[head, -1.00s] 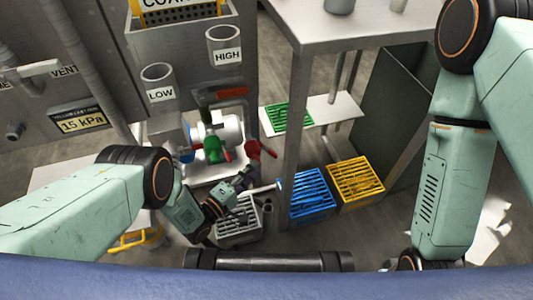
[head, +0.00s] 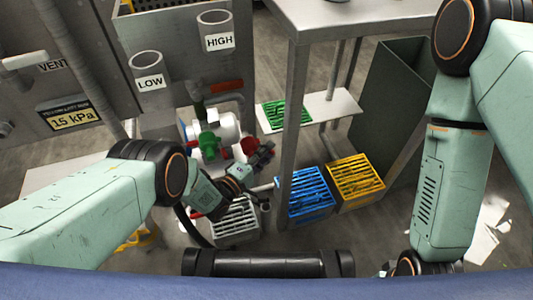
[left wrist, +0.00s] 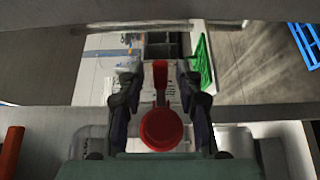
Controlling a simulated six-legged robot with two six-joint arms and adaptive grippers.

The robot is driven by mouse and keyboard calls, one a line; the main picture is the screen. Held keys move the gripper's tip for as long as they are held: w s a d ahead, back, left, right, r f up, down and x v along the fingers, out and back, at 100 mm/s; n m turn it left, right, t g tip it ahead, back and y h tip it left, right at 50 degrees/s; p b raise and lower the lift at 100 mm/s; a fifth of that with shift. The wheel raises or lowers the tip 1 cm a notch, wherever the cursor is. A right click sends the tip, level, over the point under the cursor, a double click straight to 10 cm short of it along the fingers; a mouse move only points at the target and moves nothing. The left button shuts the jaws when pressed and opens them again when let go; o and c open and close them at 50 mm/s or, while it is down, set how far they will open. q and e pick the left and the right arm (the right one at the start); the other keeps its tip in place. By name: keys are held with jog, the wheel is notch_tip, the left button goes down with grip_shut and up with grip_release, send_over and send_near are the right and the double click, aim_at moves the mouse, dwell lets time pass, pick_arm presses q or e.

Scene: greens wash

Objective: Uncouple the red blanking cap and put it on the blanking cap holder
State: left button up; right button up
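The red blanking cap (head: 249,145) is at the right end of the valve and pipe assembly in the head view. In the left wrist view the red cap (left wrist: 162,128) shows as a round red piece with a red tab, between my left fingers. My left gripper (head: 262,156) is right beside the cap and partly hides it. Its fingers (left wrist: 161,100) look open, one on each side of the cap, and I see no clear contact. I cannot make out the blanking cap holder for certain. My right arm is at the right of the head view, but its gripper is not visible.
A green valve (head: 209,145) and white body (head: 228,126) are left of the cap. Grey (head: 236,222), blue (head: 306,194) and yellow (head: 356,180) crates stand below on the floor. A table leg (head: 292,110) rises close to the right of my left gripper.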

pick_arm(q)
grip_shut()
dwell(0.3)
jog(key=shift+w+d+n+t+y, duration=0.25)
jog(key=shift+n+t+y, duration=0.25)
jog(key=shift+n+y, duration=0.25)
jog(key=shift+w+d+n+t+y, duration=0.1)
jog(key=shift+d+n+t+y, duration=0.2)
jog(key=shift+n+t+y, duration=0.4)
jog(key=shift+w+d+n+t+y+b, duration=0.1)
jog(key=shift+w+n+t+y+b, duration=0.25)
jog(key=shift+y, duration=0.45)
jog(key=shift+n+t+y+b, duration=0.15)
jog(key=shift+n+y, duration=0.25)
jog(key=shift+y, duration=0.35)
jog(key=shift+o, duration=0.7)
grip_release()
